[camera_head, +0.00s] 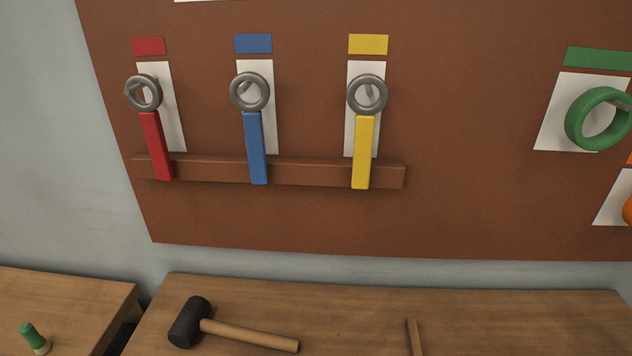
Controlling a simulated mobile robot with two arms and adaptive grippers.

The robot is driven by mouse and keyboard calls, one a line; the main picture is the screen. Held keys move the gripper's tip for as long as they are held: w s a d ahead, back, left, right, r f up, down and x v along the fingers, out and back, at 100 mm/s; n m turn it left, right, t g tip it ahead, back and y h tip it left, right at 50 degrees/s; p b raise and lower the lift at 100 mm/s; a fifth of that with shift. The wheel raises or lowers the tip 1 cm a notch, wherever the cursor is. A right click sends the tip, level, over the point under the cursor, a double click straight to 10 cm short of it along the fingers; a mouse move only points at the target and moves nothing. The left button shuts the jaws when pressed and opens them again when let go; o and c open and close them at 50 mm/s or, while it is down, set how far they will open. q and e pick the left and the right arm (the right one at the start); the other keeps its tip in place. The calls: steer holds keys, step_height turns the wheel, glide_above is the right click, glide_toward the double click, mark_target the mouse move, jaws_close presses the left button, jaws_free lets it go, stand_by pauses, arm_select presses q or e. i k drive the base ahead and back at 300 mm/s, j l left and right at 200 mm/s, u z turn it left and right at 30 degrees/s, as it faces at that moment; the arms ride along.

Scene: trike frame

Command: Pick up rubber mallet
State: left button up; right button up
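The rubber mallet (250,334) lies on the wooden table near the bottom of the head view. Its black head (190,322) is at the left and its light wooden handle points right and slightly toward me. Nothing covers it. Neither of my grippers shows in this view.
The mallet's table (480,310) has another wooden stick-like piece (415,338), cut off below. A second table (60,290) at left holds a small green-topped object (34,338). A brown board (500,180) behind carries red, blue and yellow-handled tools and a green ring (575,120).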

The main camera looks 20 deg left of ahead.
mark_target(192, 319)
steer(key=u, duration=1.3)
